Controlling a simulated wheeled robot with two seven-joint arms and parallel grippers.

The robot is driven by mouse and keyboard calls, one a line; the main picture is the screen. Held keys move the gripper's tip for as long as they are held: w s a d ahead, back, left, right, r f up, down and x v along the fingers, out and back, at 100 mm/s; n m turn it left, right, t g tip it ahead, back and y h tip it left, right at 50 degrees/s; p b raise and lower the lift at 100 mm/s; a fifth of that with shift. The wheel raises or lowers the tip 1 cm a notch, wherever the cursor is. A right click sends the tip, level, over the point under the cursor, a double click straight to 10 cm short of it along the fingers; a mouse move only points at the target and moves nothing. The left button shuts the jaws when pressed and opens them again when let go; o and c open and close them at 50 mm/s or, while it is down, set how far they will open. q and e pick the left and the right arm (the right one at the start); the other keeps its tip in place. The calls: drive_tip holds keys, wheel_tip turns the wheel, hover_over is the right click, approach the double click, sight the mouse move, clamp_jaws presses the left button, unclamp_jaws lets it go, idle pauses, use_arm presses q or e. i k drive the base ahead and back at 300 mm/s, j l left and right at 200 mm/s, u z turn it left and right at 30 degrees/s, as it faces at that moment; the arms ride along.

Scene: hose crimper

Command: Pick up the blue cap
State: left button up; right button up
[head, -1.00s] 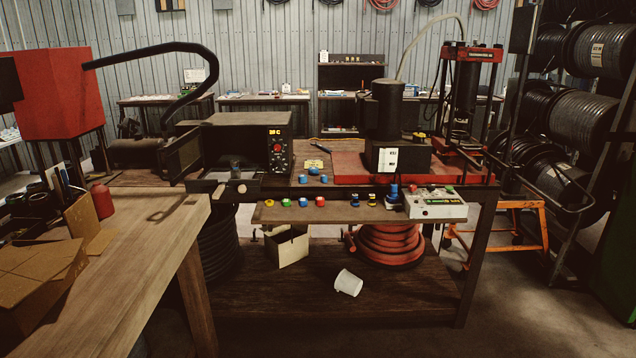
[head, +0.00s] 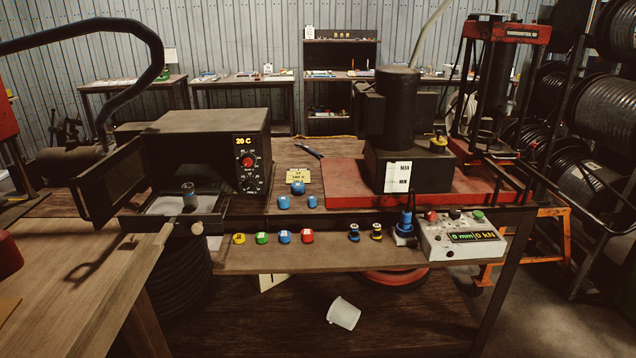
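A small blue cap (head: 284,236) stands on the narrow front shelf (head: 330,258), between a green cap (head: 262,238) and a red cap (head: 307,236). A yellow cap (head: 239,239) is at the left end of this row. Other blue pieces lie on the bench above: a larger round one (head: 297,188) and two smaller ones, left (head: 284,202) and right (head: 312,202). I cannot tell whether any of these is also a cap. Neither of my grippers shows in the head view.
Two blue-and-yellow fittings (head: 354,232) (head: 377,232), a blue upright tool (head: 405,228) and a control box (head: 462,238) stand right of the caps. A black oven-like box (head: 210,145) with an open door is at left. A wooden table (head: 85,260) fills the left foreground. A white bucket (head: 343,313) lies below.

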sight(297, 188)
drive_tip(key=i+l, duration=0.15)
drive_tip(key=i, duration=0.95)
drive_tip(key=j+u, duration=0.05)
